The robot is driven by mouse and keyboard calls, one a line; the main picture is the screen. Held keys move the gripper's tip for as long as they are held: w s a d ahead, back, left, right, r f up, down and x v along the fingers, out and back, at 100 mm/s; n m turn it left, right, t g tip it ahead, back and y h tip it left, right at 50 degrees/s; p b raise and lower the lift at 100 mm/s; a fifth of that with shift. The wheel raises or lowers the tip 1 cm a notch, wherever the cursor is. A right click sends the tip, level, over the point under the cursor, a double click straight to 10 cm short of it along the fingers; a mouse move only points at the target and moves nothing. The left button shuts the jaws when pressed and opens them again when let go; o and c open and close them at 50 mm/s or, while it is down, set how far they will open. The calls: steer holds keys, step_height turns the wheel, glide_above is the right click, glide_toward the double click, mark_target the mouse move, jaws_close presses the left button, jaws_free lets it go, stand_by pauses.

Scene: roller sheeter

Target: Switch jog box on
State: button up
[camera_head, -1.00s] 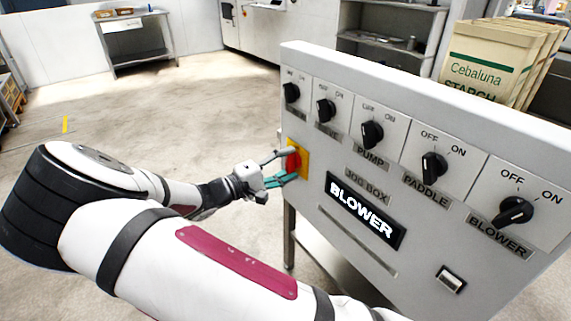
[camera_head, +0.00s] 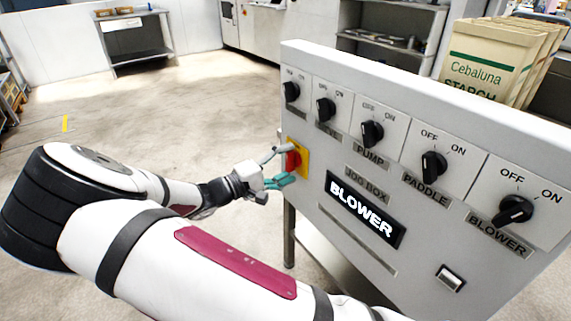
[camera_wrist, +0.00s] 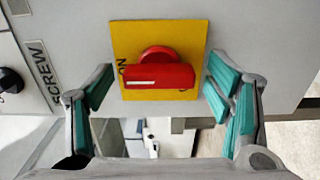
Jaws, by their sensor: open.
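The jog box (camera_head: 365,180) is a grey panel at the right of the head view. On its left end is a red rotary handle (camera_wrist: 158,76) on a yellow square plate (camera_wrist: 190,35), which also shows in the head view (camera_head: 304,157). The handle bar lies level in the wrist view, with "ON" lettering at its left, partly covered. My gripper (camera_head: 283,165) is open in front of it. In the wrist view its teal-padded fingers stand left and right of the handle, with gaps on both sides.
Black knobs such as the blower knob (camera_head: 514,209) line the panel's top. A "BLOWER" display (camera_head: 365,210) sits below them. Starch boxes (camera_head: 487,58) stand behind the panel. The floor (camera_head: 150,110) to the left is clear.

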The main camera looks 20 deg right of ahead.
steer(key=shift+a, duration=0.1)
steer(key=v, duration=1.1)
steer(key=shift+a, duration=0.35)
steer(key=shift+s, duration=0.15)
steer(key=s+d+r+m+g+y, duration=0.2)
steer(key=s+d+r+g+y, duration=0.25)
steer(key=s+d, duration=0.25)
steer(key=s+d+r+m+g+y, duration=0.2)
steer(key=s+d+r+g+y, duration=0.3)
steer(key=s, duration=0.3)
steer(key=s+r+t+y, duration=0.2)
steer(key=s+y, duration=0.2)
steer(key=s, duration=0.7)
steer(key=s+r+t+y, duration=0.3)
steer(key=s+y, duration=0.1)
steer(key=s, duration=0.8)
step_height(320, 180, up, 21)
steer(key=t+p, duration=0.3)
steer(key=p, duration=1.6)
steer(key=shift+w+a+n, duration=0.2)
steer(key=shift+w+n, duration=0.05)
steer(key=shift+n, duration=0.05)
